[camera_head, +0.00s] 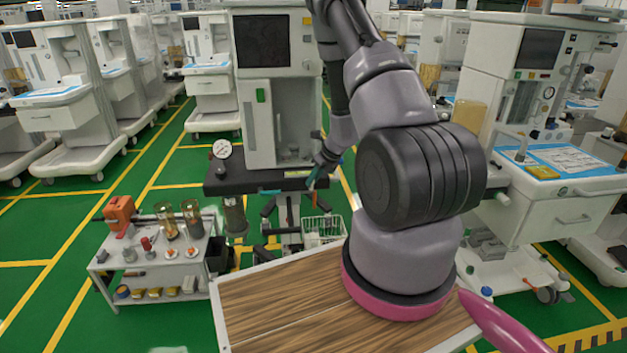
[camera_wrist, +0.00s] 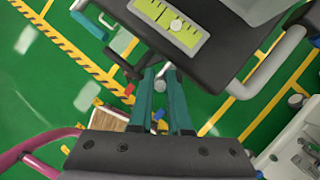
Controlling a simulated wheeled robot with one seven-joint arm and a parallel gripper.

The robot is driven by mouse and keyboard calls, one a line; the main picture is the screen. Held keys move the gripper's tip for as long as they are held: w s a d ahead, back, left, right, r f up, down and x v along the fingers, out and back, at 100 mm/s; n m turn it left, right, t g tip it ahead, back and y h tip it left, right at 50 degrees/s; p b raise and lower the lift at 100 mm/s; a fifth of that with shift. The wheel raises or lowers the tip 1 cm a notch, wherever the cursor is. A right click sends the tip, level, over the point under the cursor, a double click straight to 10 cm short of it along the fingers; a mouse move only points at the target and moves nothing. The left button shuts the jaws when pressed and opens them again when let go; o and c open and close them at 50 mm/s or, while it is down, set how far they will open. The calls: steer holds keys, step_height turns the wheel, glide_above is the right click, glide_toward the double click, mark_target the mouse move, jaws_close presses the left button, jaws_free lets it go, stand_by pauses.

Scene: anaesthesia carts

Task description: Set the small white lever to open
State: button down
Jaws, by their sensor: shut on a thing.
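My gripper (camera_head: 318,172) reaches down from above to the front right of the black cart top (camera_head: 262,182) in the head view. In the wrist view its two teal fingers (camera_wrist: 162,72) come close together at the tips, by the edge of the black top (camera_wrist: 205,70). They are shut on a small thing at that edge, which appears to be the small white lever. The fingertips mostly hide it, so I cannot make out its shape or its setting.
A white bar handle (camera_wrist: 268,66) runs close to the right of my fingers. A red knob (camera_wrist: 130,88) shows to their left. A round gauge (camera_head: 222,149) stands at the cart's left. A wooden-topped table (camera_head: 275,300) and a small tool cart (camera_head: 150,262) are nearer.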

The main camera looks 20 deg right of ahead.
steer(key=shift+s, duration=0.1)
steer(key=c, duration=1.2)
jaws_free()
steer(key=shift+f, duration=0.1)
steer(key=shift+o, duration=0.2)
steer(key=v, duration=1)
steer(key=shift+r, duration=0.35)
steer(key=shift+s, duration=0.15)
